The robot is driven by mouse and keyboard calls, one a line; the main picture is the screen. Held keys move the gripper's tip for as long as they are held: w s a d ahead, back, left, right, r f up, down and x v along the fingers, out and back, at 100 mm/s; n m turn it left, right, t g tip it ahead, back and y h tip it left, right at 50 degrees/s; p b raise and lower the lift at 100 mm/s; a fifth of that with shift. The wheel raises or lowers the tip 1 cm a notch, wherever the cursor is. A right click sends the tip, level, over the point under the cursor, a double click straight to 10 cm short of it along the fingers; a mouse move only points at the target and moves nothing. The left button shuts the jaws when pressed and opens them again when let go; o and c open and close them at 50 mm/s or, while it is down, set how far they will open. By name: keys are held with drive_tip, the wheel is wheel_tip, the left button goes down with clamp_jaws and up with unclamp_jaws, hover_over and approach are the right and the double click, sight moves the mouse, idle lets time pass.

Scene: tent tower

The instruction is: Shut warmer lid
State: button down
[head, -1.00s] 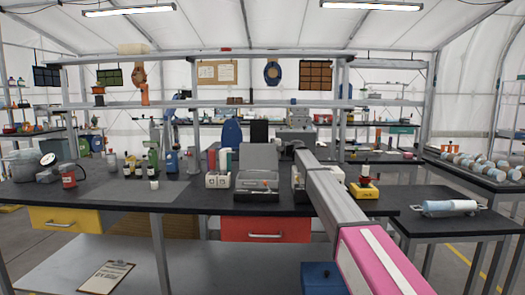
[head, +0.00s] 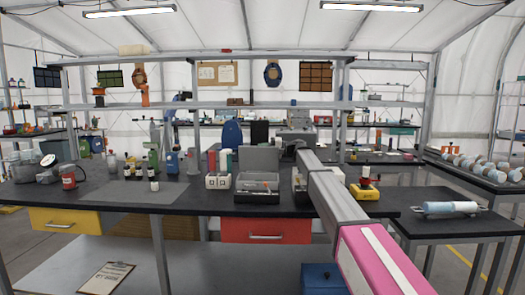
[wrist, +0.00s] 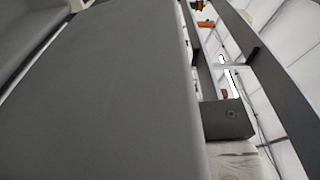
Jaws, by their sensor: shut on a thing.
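The warmer (head: 257,196) is a dark grey box on the black bench, with small items showing inside it. Its grey lid (head: 259,160) stands raised at the back, so the warmer is open. My gripper (head: 292,178) is at the right side of the warmer, close to the lid, and mostly hidden by my arm. In the wrist view the lid (wrist: 110,90) fills most of the picture as a large, very near grey panel. My gripper is shut on the lid, though the fingertips' contact is not clearly visible.
A white block with bottles (head: 217,181) stands just left of the warmer. A yellow device (head: 364,192) is right of my arm. Small bottles and a red jar (head: 68,176) are farther left. A grey mat (head: 145,192) has clear room.

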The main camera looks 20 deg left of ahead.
sight(262, 151)
drive_tip(key=s+n, duration=0.1)
drive_tip(key=s, duration=0.1)
drive_tip(key=s+d+n, duration=0.1)
drive_tip(key=n, duration=0.1)
drive_tip(key=s+n, duration=0.2)
drive_tip(key=shift+s+d+f, duration=0.1)
drive_tip(key=shift+s+d, duration=0.15)
drive_tip(key=shift+s, duration=0.1)
drive_tip(key=shift+s+d+f+n, duration=0.1)
drive_tip(key=shift+s+f+n, duration=0.2)
drive_tip(key=shift+s+n, duration=0.35)
drive_tip(key=shift+s+d+f+n, duration=0.15)
drive_tip(key=shift+s+f+n, duration=0.2)
drive_tip(key=shift+n, duration=0.45)
drive_tip(key=shift+s+d+f+n, duration=0.1)
drive_tip(key=shift+s+f+n, duration=0.1)
drive_tip(key=shift+s+n, duration=0.5)
drive_tip(key=shift+w, duration=0.1)
